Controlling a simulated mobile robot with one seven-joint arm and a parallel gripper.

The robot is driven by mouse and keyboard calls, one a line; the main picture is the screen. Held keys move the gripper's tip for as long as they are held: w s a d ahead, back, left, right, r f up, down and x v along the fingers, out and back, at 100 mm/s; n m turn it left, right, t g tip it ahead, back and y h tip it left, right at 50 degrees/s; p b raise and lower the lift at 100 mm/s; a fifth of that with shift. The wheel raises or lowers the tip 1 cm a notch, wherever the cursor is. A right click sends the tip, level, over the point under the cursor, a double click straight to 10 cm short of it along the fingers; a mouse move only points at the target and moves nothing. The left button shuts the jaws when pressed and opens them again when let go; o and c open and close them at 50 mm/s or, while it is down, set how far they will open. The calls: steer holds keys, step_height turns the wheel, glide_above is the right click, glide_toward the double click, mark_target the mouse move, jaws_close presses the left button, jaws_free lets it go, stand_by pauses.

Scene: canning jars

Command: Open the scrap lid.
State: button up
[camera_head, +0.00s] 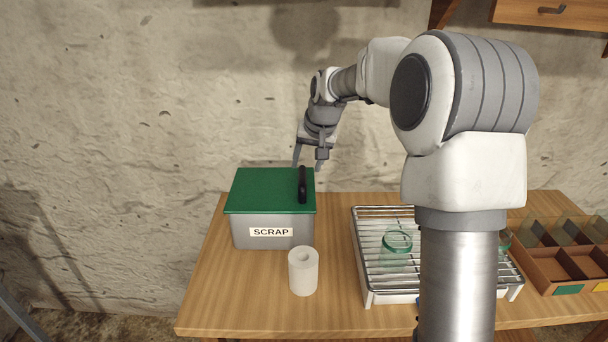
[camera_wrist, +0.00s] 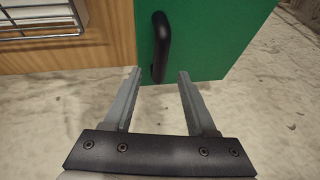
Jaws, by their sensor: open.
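The scrap box (camera_head: 272,231) is a grey bin with a "SCRAP" label, at the left of the table in the head view. Its green lid (camera_head: 262,188) lies flat and closed on top. A black bar handle (camera_head: 302,185) stands near the lid's right edge. In the wrist view the green lid (camera_wrist: 225,35) fills the top right, with the black handle (camera_wrist: 161,45) near its left edge. My gripper (camera_head: 309,165) is at the back right of the lid. In the wrist view my gripper (camera_wrist: 158,78) is open and empty, its fingertips close to the handle's near end, one to each side.
A white roll (camera_head: 303,271) stands in front of the box. A wire rack (camera_head: 374,281) with a greenish glass jar (camera_head: 396,248) is to the right. A divided brown tray (camera_head: 562,262) is at the far right. A stone wall (camera_head: 150,120) rises behind the wooden table (camera_head: 215,297).

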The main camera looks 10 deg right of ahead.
mark_target(303, 175)
steer(key=shift+x, duration=2.25)
steer(key=shift+c, duration=0.2)
jaws_close()
